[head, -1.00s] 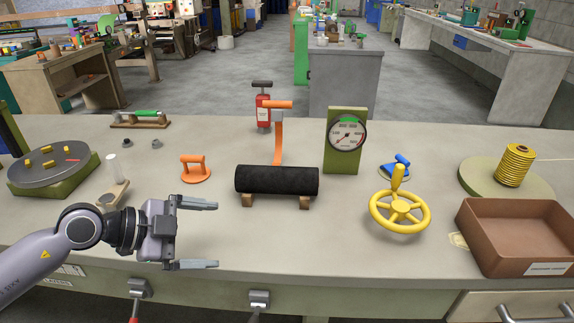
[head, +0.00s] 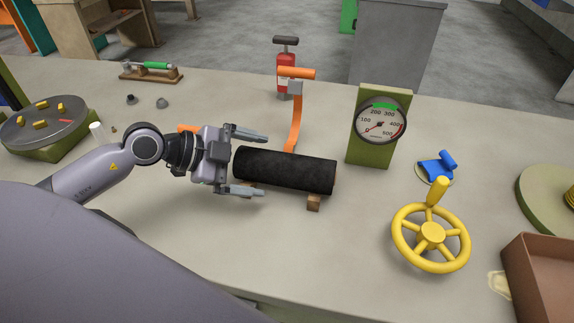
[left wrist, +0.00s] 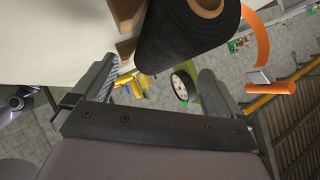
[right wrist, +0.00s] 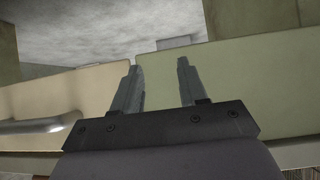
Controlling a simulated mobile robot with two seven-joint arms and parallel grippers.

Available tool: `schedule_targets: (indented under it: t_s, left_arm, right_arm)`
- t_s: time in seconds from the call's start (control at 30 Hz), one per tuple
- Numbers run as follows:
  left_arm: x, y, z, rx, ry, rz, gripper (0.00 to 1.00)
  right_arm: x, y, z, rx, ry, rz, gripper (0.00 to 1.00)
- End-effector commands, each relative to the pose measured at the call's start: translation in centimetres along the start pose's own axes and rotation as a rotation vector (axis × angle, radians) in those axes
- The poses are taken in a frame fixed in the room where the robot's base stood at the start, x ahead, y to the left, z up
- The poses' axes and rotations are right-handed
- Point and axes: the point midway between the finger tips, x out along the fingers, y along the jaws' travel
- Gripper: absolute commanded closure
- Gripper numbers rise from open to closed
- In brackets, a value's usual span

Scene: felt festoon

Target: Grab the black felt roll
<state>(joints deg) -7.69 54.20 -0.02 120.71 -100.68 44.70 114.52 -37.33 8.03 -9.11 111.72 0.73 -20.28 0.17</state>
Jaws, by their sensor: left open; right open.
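The black felt roll (head: 290,172) lies on its side on small wooden blocks (head: 314,203) on the bench. My left gripper (head: 264,163) is open at the roll's left end, its fingers pointing right. In the head view its fingertips overlap that end, one on the far side and one on the near side. In the left wrist view the roll (left wrist: 178,38) shows large at the top, with its tan core at one end. Nothing is gripped, and I cannot tell if the fingers touch it. My right gripper (right wrist: 158,66) is open and empty, facing a pale green panel.
A dial gauge (head: 380,125), a yellow handwheel (head: 432,235) and a brown tray (head: 535,262) are to the right. Bare bench lies in front of the roll.

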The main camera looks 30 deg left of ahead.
Motion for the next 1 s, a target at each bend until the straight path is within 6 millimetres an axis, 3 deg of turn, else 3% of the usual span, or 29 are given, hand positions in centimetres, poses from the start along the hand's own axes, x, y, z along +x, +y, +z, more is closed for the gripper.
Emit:
schedule_targets:
  t_s: [0.17,0.53,0.87,0.9,1.0]
  left_arm:
    - [0.8,-0.1,0.1,-0.002,0.002,-0.002,0.0]
    - [4.9,-0.4,0.5,-0.002,0.003,-0.002,0.0]
    - [5.5,-0.3,0.5,0.0,0.0,0.0,0.0]
    - [5.5,-0.3,0.5,0.0,0.0,0.0,0.06]
    - [5.5,-0.3,0.5,0.0,0.0,0.0,0.39]
  right_arm:
    - [0.0,0.0,0.1,0.0,-0.002,0.0,0.57]
    - [-0.1,0.0,0.0,0.0,-0.002,0.0,0.57]
    - [-0.1,0.0,-0.1,0.0,-0.001,0.0,0.57]
    - [-0.1,0.0,-0.1,0.0,-0.001,0.0,0.57]
    - [-0.1,0.0,-0.1,0.0,0.0,0.0,0.57]
